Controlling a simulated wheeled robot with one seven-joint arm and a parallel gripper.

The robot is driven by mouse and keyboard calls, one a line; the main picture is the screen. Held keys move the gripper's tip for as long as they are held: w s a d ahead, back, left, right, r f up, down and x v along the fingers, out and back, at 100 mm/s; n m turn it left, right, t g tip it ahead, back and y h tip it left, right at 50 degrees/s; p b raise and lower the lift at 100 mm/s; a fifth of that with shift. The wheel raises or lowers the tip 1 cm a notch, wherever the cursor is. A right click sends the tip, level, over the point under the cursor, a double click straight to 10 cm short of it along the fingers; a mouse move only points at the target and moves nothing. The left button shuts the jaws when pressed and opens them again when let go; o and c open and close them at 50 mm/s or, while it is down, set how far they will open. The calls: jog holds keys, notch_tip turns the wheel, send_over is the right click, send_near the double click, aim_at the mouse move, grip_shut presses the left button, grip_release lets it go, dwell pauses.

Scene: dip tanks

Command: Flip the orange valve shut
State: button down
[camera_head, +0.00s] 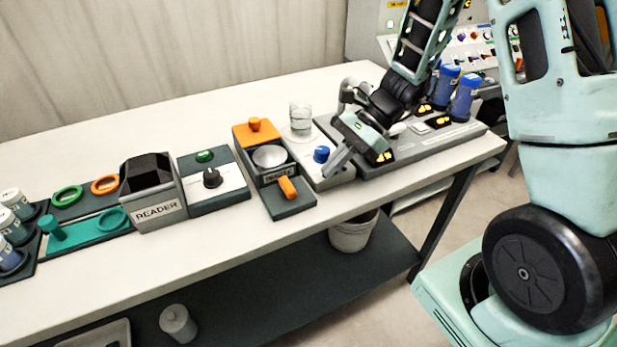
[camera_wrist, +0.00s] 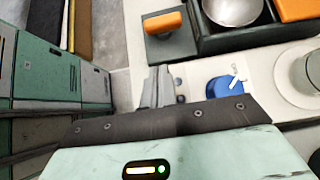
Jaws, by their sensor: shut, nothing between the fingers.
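An orange lever-like handle (camera_head: 287,187), which looks like the valve, sits on a small dark block (camera_head: 291,206) at the table's front, before a unit with a round metal bowl (camera_head: 269,156). In the wrist view the orange handle (camera_wrist: 163,22) is at the top, lying along its block. In the wrist view my fingertips (camera_wrist: 158,78) are together, apart from the orange handle. The blue knob (camera_wrist: 226,86) is right of them, partly hidden by my gripper's body.
An orange knob (camera_head: 253,125) tops the back of the bowl unit. A clear stacked jar (camera_head: 300,118) stands behind the blue knob. Blue-capped bottles (camera_head: 464,97) are on the right. A black dial (camera_head: 212,177) and a reader box (camera_head: 153,196) stand left. The front table strip is clear.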

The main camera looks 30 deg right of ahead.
aim_at(288, 190)
jog(key=a, duration=0.1)
jog(key=a+f, duration=0.1)
jog(key=a, duration=0.2)
jog(key=shift+f+p, duration=0.25)
jog(key=shift+p, duration=0.05)
jog(key=shift+a+f, duration=0.1)
jog(key=shift+a, duration=0.85)
